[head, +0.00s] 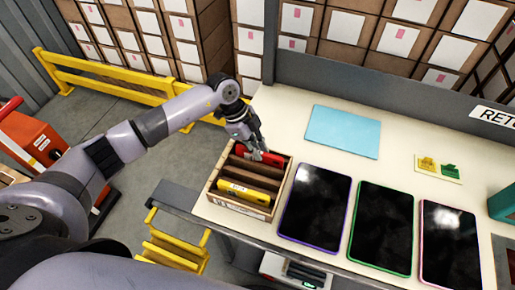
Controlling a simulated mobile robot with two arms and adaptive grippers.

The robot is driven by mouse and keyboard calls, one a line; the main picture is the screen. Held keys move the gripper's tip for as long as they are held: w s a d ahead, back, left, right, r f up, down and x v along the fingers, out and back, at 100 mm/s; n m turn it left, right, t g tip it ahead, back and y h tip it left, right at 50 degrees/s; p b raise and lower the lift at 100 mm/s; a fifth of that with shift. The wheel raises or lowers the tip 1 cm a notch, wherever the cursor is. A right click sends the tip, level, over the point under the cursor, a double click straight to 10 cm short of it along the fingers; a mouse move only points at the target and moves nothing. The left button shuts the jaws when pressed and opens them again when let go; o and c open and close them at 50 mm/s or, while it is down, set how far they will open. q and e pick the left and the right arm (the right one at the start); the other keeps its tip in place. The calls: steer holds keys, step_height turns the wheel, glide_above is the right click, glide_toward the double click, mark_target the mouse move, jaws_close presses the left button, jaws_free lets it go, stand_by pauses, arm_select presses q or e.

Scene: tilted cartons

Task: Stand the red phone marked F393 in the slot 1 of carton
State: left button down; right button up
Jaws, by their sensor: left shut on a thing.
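The wooden carton (272,205) with dividers stands at the table's left end. A yellow phone (235,189) with a white label sits in its front part. My left gripper (257,152) is over the carton's back part, shut on the red phone (274,159). The red phone shows on both sides of the fingers, at or in the rearmost slot. Its lower part is hidden, so I cannot tell how deep it sits. Its marking cannot be read. The middle of the carton looks empty. My right gripper is not in view.
Three dark tablets with purple (313,208), green (381,226) and pink (449,245) edges lie right of the carton. A light blue sheet (343,131) lies behind. A small card (437,168) holds yellow and green pieces. A yellow rail (110,72) stands behind my left arm.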

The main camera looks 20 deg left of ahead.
arm_select(q)
steer(key=c, duration=1.5)
jaws_free()
steer(key=shift+c, duration=0.2)
steer(key=shift+a+r, duration=0.1)
steer(key=shift+r, duration=0.1)
steer(key=v, duration=1.1)
steer(key=shift+r, duration=0.3)
steer(key=shift+a, duration=0.1)
